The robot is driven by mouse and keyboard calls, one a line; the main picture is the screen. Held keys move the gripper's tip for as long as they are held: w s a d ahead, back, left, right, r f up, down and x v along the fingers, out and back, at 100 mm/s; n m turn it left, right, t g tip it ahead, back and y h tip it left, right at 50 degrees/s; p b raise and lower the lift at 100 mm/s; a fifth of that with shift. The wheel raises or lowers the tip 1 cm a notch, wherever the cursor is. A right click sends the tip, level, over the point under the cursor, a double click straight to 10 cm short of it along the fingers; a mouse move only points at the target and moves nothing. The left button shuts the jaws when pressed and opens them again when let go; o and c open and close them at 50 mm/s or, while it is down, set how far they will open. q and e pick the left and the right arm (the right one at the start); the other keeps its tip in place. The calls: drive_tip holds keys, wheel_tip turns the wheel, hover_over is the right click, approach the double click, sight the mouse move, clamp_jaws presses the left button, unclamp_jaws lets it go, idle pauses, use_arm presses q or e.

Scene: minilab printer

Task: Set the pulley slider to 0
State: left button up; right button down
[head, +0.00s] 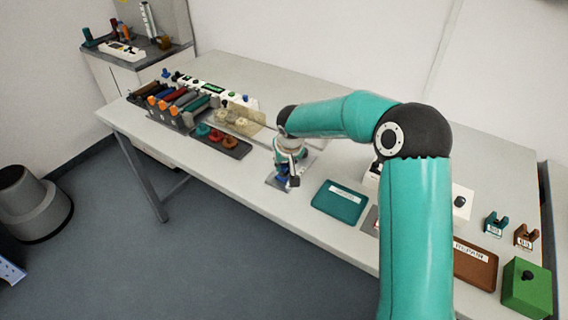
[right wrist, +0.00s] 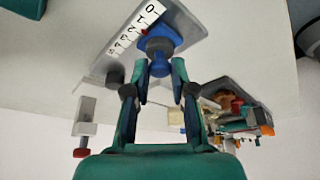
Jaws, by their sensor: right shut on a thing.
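The pulley slider is a blue knob (right wrist: 158,45) on a grey base plate (right wrist: 188,25), beside a white number scale (right wrist: 128,35) whose 0 is at the upper right end. A small red mark by the knob lies near the scale, towards the 0 end; its exact reading is too small to tell. My right gripper (right wrist: 163,72) is shut on the knob's near end. In the head view my right gripper (head: 290,168) points down over the plate (head: 276,184), with blue showing below it. My left gripper is not in view.
A teal tray (head: 340,202) lies right of the slider. A dark tray with red and teal parts (head: 222,140) and a rack of coloured spools (head: 175,105) stand to the left. A brown tray (head: 475,264) and a green box (head: 527,288) are at the right end.

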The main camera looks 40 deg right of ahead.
drive_tip(key=d, duration=0.1)
drive_tip(key=w+d, duration=0.1)
drive_tip(key=d, duration=0.1)
drive_tip(key=w+d+p, duration=0.1)
drive_tip(key=d, duration=0.1)
drive_tip(key=shift+w+d, duration=0.1)
drive_tip(key=shift+d, duration=0.05)
drive_tip(key=shift+d+r, duration=0.1)
drive_tip(key=c, duration=1)
unclamp_jaws()
drive_tip(key=shift+w+d, duration=0.1)
drive_tip(key=v, duration=1.2)
